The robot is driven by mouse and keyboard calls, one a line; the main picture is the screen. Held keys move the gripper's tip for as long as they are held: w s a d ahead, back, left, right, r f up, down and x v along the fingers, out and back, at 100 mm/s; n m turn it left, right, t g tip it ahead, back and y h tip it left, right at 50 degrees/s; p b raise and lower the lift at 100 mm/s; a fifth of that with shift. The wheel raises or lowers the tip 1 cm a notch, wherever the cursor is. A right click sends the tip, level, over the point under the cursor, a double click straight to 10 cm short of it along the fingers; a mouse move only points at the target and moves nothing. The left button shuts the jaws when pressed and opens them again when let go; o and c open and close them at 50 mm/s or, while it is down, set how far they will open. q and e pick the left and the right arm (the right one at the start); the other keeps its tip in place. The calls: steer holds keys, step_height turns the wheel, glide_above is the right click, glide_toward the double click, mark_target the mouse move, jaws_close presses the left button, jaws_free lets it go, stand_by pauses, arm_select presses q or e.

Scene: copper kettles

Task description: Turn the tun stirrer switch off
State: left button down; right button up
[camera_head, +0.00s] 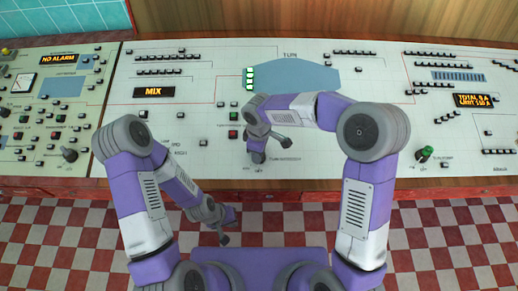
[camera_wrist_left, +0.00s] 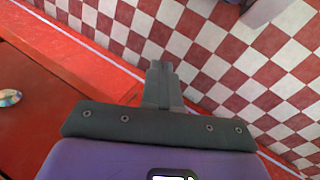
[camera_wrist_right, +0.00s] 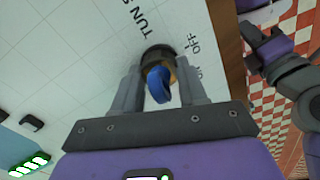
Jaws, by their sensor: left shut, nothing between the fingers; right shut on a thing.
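The tun stirrer switch is a blue knob (camera_wrist_right: 159,84) on a dark round base in the right wrist view. Printed letters beginning "TUN S" stand beside it, and ON and OFF marks are partly hidden by a finger. I cannot tell which mark the knob points to. My right gripper (camera_wrist_right: 158,90) has its fingers on both sides of the knob and is shut on it. In the head view my right gripper (camera_head: 257,157) is at the panel's lower middle and hides the knob. My left gripper (camera_wrist_left: 160,68) is shut and empty, in front of the panel over the floor.
The pale control panel (camera_head: 210,88) carries many small dark buttons, a MIX display (camera_head: 154,92) and green lamps (camera_head: 249,79). A green-tipped lever (camera_head: 425,152) stands at the right and a grey lever (camera_head: 69,154) at the left. Checkered floor (camera_head: 60,235) lies in front.

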steer(key=shift+n, duration=0.3)
stand_by(0.4)
steer(key=o, duration=1.1)
steer(key=shift+c, duration=0.2)
step_height(320, 180, up, 8)
steer(key=shift+f+p, duration=0.2)
steer(key=shift+p, duration=0.85)
